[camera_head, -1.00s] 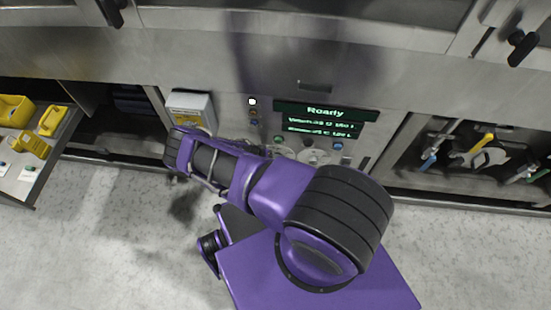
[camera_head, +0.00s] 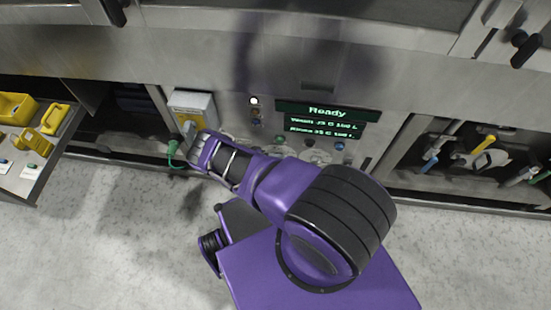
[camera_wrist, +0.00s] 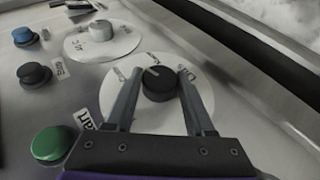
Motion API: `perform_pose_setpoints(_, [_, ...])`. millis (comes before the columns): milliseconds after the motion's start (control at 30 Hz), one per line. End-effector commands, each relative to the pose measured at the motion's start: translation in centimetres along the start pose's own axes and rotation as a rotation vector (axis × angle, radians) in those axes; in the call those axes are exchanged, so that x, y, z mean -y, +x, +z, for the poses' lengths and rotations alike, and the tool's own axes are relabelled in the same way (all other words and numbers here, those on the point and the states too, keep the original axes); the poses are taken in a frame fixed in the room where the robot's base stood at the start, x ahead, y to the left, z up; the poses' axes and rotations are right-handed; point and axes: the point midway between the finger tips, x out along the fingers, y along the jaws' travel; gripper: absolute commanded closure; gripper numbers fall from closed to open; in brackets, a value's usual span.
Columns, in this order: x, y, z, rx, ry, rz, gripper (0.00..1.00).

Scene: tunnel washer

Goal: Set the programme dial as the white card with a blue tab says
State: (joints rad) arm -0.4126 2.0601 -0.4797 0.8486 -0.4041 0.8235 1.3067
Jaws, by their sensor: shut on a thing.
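In the wrist view, my gripper (camera_wrist: 155,115) has its two fingers on either side of a black round knob (camera_wrist: 160,82) and is shut on it. The knob sits on a pale dial plate (camera_wrist: 120,98) with printed words, partly hidden by the fingers. A light line marks the knob's top. In the head view, my wrist hides the gripper and knob. A small white card with a blue tab (camera_head: 4,162) lies at the left edge of the picture, cut off; its writing is unreadable.
The display (camera_head: 325,113) reads Ready. A yellow switch box (camera_head: 192,108) and a green-tagged item (camera_head: 174,150) are left of my wrist.

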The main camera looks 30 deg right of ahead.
Motion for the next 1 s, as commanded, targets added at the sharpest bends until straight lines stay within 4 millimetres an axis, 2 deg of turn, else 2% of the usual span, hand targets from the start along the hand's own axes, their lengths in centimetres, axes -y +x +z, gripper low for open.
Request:
perform_pose_setpoints(200, [0.0,0.1,-0.1,-0.002,-0.001,-0.002,1.0])
perform_pose_setpoints(233, [0.0,0.1,-0.1,-0.002,-0.001,-0.002,0.44])
perform_pose_setpoints(400, [0.0,0.1,-0.1,-0.002,-0.001,-0.001,0.16])
perform_pose_setpoints(733, [0.0,-0.4,-0.1,-0.001,0.0,-0.002,0.16])
perform_pose_setpoints(1000, [0.0,-4.6,-0.2,-0.004,-0.001,-0.003,0.16])
